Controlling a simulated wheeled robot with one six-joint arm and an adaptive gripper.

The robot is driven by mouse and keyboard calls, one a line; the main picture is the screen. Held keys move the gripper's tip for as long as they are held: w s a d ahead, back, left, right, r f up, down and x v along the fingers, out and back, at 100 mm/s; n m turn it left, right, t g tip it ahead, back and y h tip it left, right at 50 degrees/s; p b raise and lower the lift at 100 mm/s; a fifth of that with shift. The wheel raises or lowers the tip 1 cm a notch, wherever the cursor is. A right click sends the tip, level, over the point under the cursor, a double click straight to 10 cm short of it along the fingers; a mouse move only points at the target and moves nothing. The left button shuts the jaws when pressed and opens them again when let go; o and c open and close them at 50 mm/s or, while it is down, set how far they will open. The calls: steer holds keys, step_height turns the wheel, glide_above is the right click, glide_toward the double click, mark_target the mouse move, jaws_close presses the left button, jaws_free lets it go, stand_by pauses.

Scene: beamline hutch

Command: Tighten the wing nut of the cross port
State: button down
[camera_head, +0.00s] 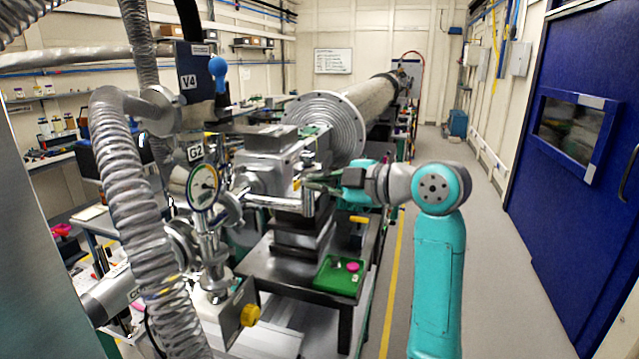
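My gripper (312,184) reaches in from the right at the end of my teal arm. Its fingers are beside the grey metal chamber block (262,172), near a short upright metal cylinder (308,203). The fingers are small and overlap metal parts, so I cannot tell if they are open, shut or touching anything. Metal vacuum fittings (212,245) form a cross-like assembly under the round gauge (203,187) marked G2, left of my gripper. I cannot make out a wing nut among these fittings.
A ribbed hose (140,220) hangs at the left front. A green tray (338,276) with small pink and white items lies on the dark bench (290,278). A yellow knob (250,315) is at the lower front. Floor is free right of my arm, before the blue door (585,180).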

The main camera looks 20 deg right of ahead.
stand_by(0.3)
steer(key=c, duration=1.4)
jaws_free()
steer(key=shift+o, duration=0.2)
steer(key=v, duration=1.2)
steer(key=shift+d+f, duration=0.1)
